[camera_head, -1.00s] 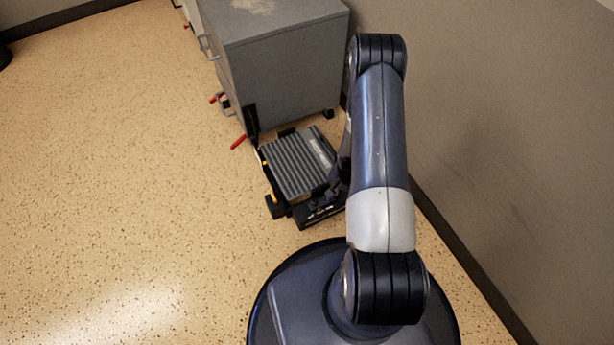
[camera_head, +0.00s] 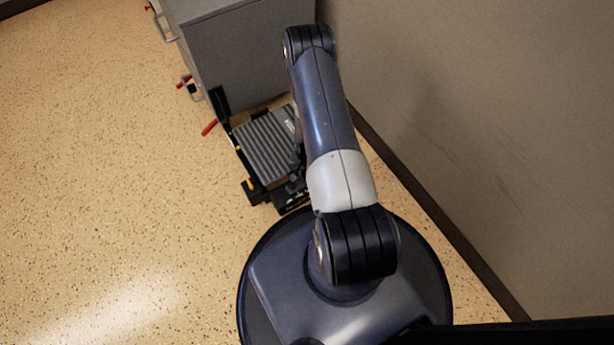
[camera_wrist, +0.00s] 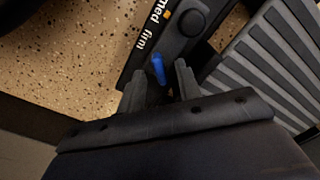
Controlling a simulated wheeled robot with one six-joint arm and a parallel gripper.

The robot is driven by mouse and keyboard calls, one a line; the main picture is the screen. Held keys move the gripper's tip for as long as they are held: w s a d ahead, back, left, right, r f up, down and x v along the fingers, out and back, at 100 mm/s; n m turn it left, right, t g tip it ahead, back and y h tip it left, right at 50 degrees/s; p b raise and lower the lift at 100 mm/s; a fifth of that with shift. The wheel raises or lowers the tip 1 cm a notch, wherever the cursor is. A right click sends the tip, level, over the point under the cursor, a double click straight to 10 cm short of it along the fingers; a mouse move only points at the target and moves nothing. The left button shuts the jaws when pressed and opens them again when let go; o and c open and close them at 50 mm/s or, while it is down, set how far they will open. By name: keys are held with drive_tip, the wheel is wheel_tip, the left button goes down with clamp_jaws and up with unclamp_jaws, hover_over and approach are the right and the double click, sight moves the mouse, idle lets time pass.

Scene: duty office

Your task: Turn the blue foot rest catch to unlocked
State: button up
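The foot rest has a ribbed grey top (camera_head: 264,144) and stands on the floor beside a grey cabinet. Its ribbed top (camera_wrist: 272,62) is also at the right in the wrist view. The blue catch (camera_wrist: 158,68) is a small lever on the black side bar (camera_wrist: 160,45), which bears white lettering. My gripper (camera_wrist: 159,80) has its two fingers apart, one on each side of the blue catch in the picture. I cannot tell whether they touch it. In the head view the catch and fingers are hidden behind my arm.
The grey cabinet (camera_head: 245,55) stands behind the foot rest. A red-tipped lever (camera_head: 209,127) sticks out at its near corner. A wall (camera_head: 440,130) with a dark skirting runs along the right. The speckled floor (camera_head: 100,190) at the left is clear.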

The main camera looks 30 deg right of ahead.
drive_tip(key=shift+f, duration=0.45)
drive_tip(key=shift+c, duration=0.2)
clamp_jaws()
